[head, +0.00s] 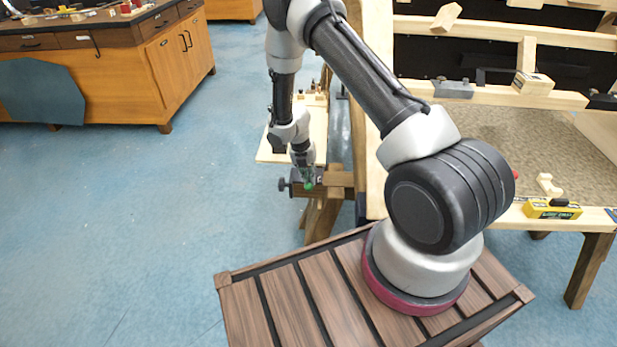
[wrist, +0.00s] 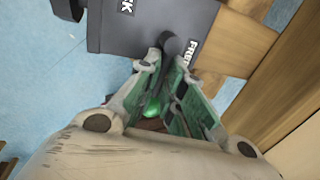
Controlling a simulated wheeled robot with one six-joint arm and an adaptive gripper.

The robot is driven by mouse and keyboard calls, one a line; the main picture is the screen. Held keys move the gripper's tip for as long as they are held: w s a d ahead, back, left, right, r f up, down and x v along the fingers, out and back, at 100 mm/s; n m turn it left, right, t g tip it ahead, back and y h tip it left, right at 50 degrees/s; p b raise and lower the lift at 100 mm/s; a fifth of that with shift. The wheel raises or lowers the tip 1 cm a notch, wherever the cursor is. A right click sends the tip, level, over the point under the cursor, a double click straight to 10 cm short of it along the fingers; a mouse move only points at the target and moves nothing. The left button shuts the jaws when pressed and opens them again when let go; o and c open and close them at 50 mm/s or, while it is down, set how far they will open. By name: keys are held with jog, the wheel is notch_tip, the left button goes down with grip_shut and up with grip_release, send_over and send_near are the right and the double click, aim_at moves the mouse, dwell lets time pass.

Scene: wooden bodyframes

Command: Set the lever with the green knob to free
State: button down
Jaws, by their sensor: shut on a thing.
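The green knob (head: 309,186) sits at the end of a dark lever on a dark grey box (head: 297,189) mounted on a wooden frame. In the wrist view, the green knob (wrist: 152,107) shows between the fingers of my gripper (wrist: 160,100), which is shut on it. The dark lever (wrist: 172,44) rises from the box beside a white label reading FREE (wrist: 190,52), which is partly covered. Another label, ending in K (wrist: 126,7), is cut off by the top edge. In the head view, my gripper (head: 307,178) is at the box, its fingers small and partly hard to make out.
A wooden bench (head: 571,237) with a yellow box (head: 552,210) and wooden blocks stands at the right. A round black knob (head: 283,184) sticks out left of the lever box. Wooden cabinets (head: 160,65) stand at the back left. The blue floor at left is clear.

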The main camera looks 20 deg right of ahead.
jog(key=shift+s+a+f, duration=0.1)
jog(key=shift+s+a, duration=0.05)
jog(key=shift+s, duration=0.35)
jog(key=c, duration=1.3)
grip_release()
jog(key=shift+a, duration=0.1)
jog(key=shift+w, duration=0.1)
jog(key=shift+r, duration=0.4)
jog(key=r, duration=0.3)
jog(key=a+r, duration=0.1)
jog(key=r, duration=0.3)
jog(key=w+a+r, duration=0.1)
jog(key=r, duration=0.3)
jog(key=shift+r, duration=0.1)
